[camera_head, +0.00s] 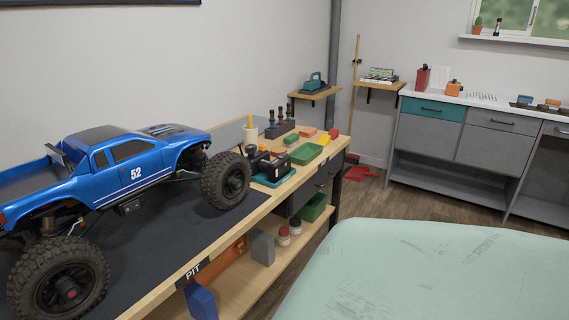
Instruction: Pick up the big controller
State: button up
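On the wooden workbench (226,231), just right of the truck's front wheel, a dark boxy cluster with an orange-red part (277,153) sits in a teal tray (273,180). It may include a controller, but it is too small to tell, and I cannot tell a bigger one from a smaller one. The wheel stands close to its left side. My gripper is not in view.
A large blue truck (128,177) fills the bench's left part. A green tray (306,154), a white cup (250,135) and a dark rack (280,129) stand farther along. A pale green scuffed surface (430,270) fills the lower right. Wooden floor shows beyond it.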

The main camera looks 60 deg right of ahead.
aim_at(276, 170)
jog(key=z, duration=1.8)
jog(key=i+l, duration=0.25)
jog(key=i, duration=0.15)
jog(key=i+l+z, duration=0.15)
jog(key=i+l, duration=0.3)
jog(key=i, duration=0.3)
